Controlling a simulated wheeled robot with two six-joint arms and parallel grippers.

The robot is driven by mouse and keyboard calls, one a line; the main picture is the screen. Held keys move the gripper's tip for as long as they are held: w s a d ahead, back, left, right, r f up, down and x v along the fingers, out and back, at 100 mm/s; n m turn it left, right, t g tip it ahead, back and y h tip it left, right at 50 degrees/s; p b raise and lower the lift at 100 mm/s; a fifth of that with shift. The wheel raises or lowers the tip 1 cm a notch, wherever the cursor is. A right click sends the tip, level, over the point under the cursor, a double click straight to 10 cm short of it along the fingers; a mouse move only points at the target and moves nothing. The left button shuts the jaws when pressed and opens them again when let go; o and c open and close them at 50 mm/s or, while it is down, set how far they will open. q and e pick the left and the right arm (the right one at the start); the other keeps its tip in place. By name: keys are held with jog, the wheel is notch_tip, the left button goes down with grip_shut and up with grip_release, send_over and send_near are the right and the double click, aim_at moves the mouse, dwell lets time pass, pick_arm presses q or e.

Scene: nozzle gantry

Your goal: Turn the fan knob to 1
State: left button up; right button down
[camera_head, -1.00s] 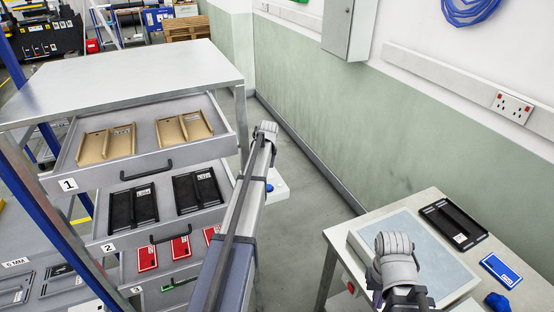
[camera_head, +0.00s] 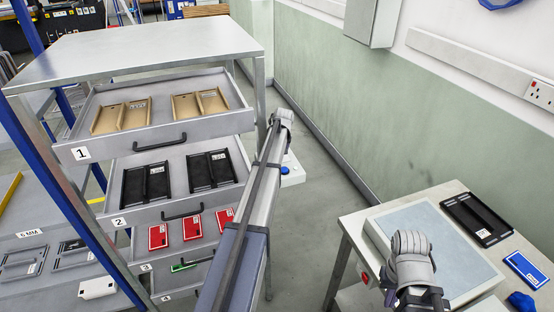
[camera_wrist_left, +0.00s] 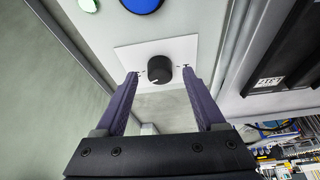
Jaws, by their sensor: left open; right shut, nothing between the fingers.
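The fan knob (camera_wrist_left: 158,69) is a round black knob on a white plate on a pale panel in the left wrist view. A small white mark shows at its lower edge; the labels beside it are too small to read. My left gripper (camera_wrist_left: 160,76) is open, its two purple fingers on either side of the knob with gaps visible. I cannot tell how far the tips are from the plate. In the head view, the left arm partly covers a white box with a blue button (camera_head: 285,170); the knob is hidden there. My right gripper (camera_head: 422,299) is shut and empty at the bottom.
A blue button (camera_wrist_left: 142,4) and a green one (camera_wrist_left: 88,4) lie beyond the knob plate. The cabinet's open drawers (camera_head: 170,138) stand left of my left arm. A worktable with a black tray (camera_head: 476,219) is at the right, below the wall.

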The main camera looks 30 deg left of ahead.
pick_arm(q)
jog(key=shift+w+a+f, duration=0.15)
jog(key=shift+w+f, duration=0.05)
jog(key=shift+f, duration=0.35)
jog(key=shift+c, duration=0.3)
grip_shut()
